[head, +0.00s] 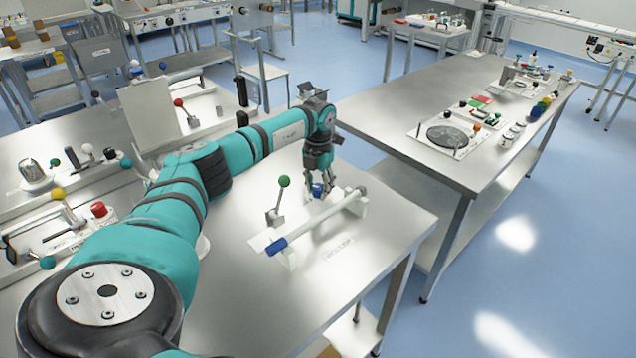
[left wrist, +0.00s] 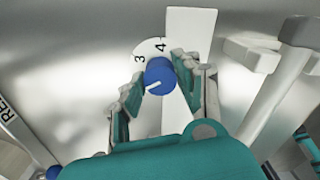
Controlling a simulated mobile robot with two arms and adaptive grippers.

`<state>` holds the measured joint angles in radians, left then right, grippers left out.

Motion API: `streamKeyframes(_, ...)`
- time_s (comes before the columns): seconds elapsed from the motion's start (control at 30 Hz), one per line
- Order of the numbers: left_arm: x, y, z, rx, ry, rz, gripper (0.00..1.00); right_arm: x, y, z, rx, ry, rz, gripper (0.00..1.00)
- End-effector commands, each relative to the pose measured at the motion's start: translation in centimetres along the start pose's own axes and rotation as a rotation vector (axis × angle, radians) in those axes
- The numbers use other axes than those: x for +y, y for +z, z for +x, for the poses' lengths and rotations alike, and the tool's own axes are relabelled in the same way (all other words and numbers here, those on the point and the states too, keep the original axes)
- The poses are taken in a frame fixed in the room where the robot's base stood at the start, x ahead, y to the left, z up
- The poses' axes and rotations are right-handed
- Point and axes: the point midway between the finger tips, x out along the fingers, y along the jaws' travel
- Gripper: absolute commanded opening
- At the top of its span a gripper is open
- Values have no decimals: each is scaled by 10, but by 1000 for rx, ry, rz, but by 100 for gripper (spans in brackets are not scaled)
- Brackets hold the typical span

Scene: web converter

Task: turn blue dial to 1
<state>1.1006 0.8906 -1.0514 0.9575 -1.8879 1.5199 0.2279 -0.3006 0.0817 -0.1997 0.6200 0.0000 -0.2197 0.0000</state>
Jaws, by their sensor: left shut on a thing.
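The blue dial (left wrist: 160,74) sits on a white plate, with the numbers 3 and 4 showing above it in the left wrist view. A short white mark on the dial points to the lower left. The number 1 is not visible. My left gripper (left wrist: 157,88) has its fingers on both sides of the dial and is shut on it. In the head view my left gripper (head: 325,188) reaches down from above, and a bit of the blue dial (head: 318,189) shows between its fingers. My right gripper is not in view.
A white roller (head: 318,221) with a blue end (head: 276,246) lies in front of the dial. A green-knobbed lever (head: 283,183) stands to its left. The steel table's front (head: 375,270) is clear. Another table (head: 400,110) with parts stands to the right.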

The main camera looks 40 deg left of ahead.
Motion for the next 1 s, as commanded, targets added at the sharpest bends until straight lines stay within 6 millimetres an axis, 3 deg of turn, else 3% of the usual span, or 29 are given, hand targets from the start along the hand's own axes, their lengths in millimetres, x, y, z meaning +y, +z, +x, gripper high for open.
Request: streamKeyframes(1.0,0,2,-4,-6,-3,-909,0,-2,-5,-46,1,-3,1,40)
